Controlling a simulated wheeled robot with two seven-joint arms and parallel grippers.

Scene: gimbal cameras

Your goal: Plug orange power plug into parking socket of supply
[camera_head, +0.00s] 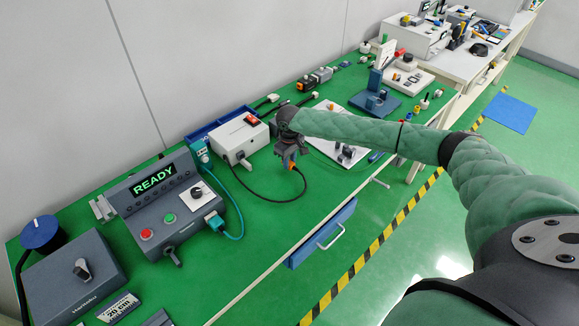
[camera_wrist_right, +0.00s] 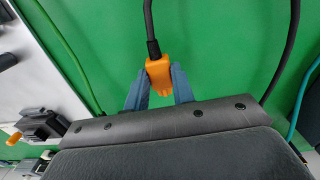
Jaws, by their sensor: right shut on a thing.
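The orange power plug (camera_wrist_right: 158,73) is between the blue fingers of my right gripper (camera_wrist_right: 158,88), which is shut on it. Its black cable leaves upward in the right wrist view. I cannot make out the parking socket. My left gripper is not in view.
A grey control box (camera_head: 165,203) reading READY stands left of the supply, with a teal cable (camera_head: 236,215). A white board (camera_head: 335,140) with parts lies right of the gripper, partly behind my arm. An open blue drawer (camera_head: 322,234) sticks out at the bench front.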

